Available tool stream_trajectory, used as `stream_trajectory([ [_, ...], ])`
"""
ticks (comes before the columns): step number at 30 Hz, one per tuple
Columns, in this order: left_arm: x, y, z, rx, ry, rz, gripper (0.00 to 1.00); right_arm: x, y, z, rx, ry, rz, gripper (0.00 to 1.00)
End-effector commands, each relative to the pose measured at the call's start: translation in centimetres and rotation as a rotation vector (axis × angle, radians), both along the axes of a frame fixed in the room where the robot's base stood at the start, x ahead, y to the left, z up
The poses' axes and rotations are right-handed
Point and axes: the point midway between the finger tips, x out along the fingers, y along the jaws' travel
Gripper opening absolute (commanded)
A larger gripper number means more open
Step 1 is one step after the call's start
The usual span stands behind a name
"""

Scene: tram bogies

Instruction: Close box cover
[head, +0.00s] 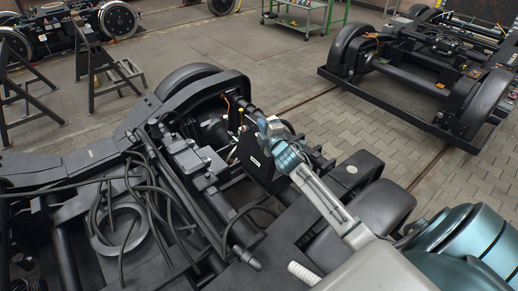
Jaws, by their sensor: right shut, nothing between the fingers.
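A black bogie (178,120) fills the lower and middle part of the head view. A dark, flat-sided box-like part (254,162) with a small white label stands on it, near the middle. It appears to be the box with its cover, but I cannot tell clearly where the cover's edge lies. My right arm comes in from the lower right. My right gripper (266,128) is shut and empty at the top edge of this dark part. Whether it touches is unclear. My left gripper is not in view.
Black cables (158,190) loop over the bogie's left part. An orange cable and a yellow-tipped part show beside the box. Another bogie (425,70) stands at the upper right, black trestles (88,62) at the upper left. Paved floor (270,60) between them is free.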

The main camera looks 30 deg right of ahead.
Motion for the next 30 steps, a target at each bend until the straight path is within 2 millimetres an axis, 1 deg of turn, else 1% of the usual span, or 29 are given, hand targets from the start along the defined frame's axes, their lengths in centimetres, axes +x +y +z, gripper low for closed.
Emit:
stream_trajectory([
  [1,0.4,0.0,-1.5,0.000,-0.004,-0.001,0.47,0.0,0.0,-1.7,0.000,0.000,0.000,0.00],
  [5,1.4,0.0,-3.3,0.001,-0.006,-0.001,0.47,0.0,0.0,-4.1,0.000,0.000,0.000,0.00],
  [6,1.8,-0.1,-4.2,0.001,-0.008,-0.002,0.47,0.0,0.0,-5.2,0.001,0.000,0.000,0.00],
  [7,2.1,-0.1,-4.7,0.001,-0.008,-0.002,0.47,0.0,0.0,-5.9,0.000,0.000,0.000,0.00],
  [12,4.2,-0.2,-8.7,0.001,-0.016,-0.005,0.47,0.0,0.0,-11.4,0.000,0.000,0.000,0.00],
  [15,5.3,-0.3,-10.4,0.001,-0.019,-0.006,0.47,0.0,0.0,-14.0,0.000,0.000,0.000,0.00],
  [18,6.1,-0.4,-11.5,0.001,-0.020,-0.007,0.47,0.1,0.0,-15.8,0.000,-0.001,0.000,0.00],
  [21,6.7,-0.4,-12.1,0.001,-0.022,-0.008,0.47,0.0,0.0,-17.0,0.000,-0.001,0.000,0.00],
  [24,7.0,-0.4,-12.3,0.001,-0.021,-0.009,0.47,0.1,0.0,-17.6,0.000,-0.001,0.000,0.00],
  [27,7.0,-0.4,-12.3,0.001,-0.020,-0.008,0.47,0.4,0.0,-17.6,0.001,-0.001,0.000,0.00],
  [30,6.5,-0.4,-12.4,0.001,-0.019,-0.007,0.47,1.4,-0.2,-17.4,0.003,-0.002,0.000,0.00],
])
